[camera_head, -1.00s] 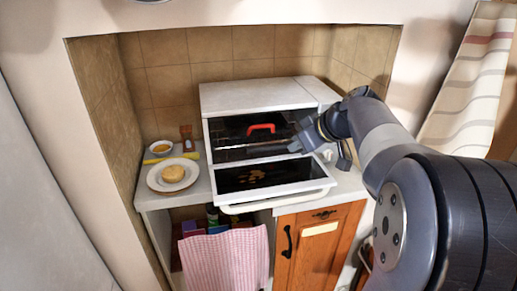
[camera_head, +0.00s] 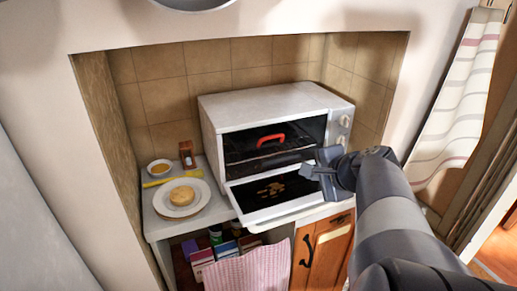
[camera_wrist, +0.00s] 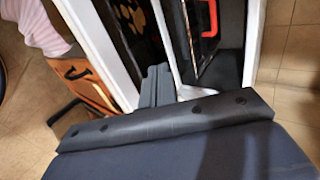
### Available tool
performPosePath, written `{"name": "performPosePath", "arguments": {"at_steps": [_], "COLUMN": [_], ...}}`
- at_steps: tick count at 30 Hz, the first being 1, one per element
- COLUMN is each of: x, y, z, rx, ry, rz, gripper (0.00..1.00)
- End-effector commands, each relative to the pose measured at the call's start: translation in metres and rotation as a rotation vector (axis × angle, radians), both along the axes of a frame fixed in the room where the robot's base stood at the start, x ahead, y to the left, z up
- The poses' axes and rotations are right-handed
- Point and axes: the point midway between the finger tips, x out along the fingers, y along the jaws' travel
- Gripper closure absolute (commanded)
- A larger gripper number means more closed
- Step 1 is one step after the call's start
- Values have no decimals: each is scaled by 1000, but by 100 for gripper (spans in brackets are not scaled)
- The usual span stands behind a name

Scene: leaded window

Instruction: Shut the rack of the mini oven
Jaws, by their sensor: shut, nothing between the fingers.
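The white mini oven (camera_head: 262,107) stands on the counter with its door (camera_head: 270,190) folded down. Its rack (camera_head: 262,160) shows as thin bars across the dark cavity, with its front edge near the opening. How far it sticks out is hard to tell. A red handle (camera_head: 271,138) shows above the rack; it also shows in the wrist view (camera_wrist: 207,20). My gripper (camera_head: 312,172) is shut and empty at the right front of the opening, above the door. In the wrist view its fingers (camera_wrist: 154,88) lie between door and oven frame; contact is unclear.
Left of the oven are a plate (camera_head: 166,208) with a round bun (camera_head: 181,196), a small bowl (camera_head: 159,166) and a brown shaker (camera_head: 187,155). A pink checked cloth (camera_head: 250,272) hangs below the counter, beside a wooden cabinet door (camera_head: 325,255).

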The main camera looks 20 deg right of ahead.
Motion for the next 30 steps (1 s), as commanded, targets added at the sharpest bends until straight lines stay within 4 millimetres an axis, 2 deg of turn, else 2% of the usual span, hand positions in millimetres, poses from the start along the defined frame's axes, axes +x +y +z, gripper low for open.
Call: {"name": "performPosePath", "arguments": {"at_steps": [16, 24, 30], "x": [76, 109, 115], "y": [4, 4, 5], "z": [-58, -48, -48], "rx": [-1, -4, -3], "ry": [5, 2, 2], "rz": [8, 7, 6], "gripper": [100, 100, 100]}}
